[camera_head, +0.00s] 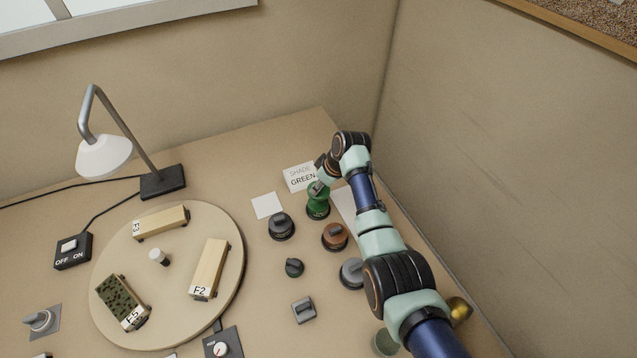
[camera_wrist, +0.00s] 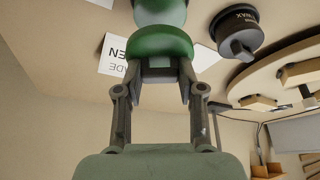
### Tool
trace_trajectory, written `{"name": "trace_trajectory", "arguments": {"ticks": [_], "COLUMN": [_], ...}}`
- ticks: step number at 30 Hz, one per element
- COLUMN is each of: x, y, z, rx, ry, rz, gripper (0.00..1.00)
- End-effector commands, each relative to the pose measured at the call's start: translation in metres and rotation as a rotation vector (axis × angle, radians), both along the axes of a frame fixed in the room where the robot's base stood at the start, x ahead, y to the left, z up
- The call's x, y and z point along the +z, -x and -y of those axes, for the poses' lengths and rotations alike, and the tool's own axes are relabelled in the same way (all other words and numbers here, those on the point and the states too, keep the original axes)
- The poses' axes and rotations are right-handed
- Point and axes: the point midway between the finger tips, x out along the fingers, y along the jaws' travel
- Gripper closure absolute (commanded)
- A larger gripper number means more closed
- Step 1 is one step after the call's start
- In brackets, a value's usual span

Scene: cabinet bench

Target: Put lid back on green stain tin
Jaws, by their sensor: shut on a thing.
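The green stain tin (camera_head: 317,210) stands near the back right of the bench, by the card reading SHADE GREEN (camera_head: 300,176). My gripper (camera_head: 321,186) reaches down over it from above. In the wrist view my gripper (camera_wrist: 159,76) is shut on the grey knob of a green lid (camera_wrist: 160,43). A paler green surface (camera_wrist: 160,12) shows beyond the lid, in line with it. The lid is at the top of the tin, but I cannot tell whether it is seated or slightly above. My gripper hides part of the lid in the head view.
A grey-lidded tin (camera_head: 281,226) and a copper-lidded tin (camera_head: 335,236) stand close by. A round turntable (camera_head: 180,262) with blocks is at left. The wall is close on the right.

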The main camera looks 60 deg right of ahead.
Motion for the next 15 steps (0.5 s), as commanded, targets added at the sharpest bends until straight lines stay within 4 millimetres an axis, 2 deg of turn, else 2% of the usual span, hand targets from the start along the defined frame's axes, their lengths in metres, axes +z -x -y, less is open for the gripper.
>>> {"name": "trace_trajectory", "arguments": {"ticks": [15], "x": [-0.055], "y": [0.000], "z": [-0.001], "rx": [-0.001], "ry": [-0.002], "rz": [-0.002], "gripper": [0.81]}}
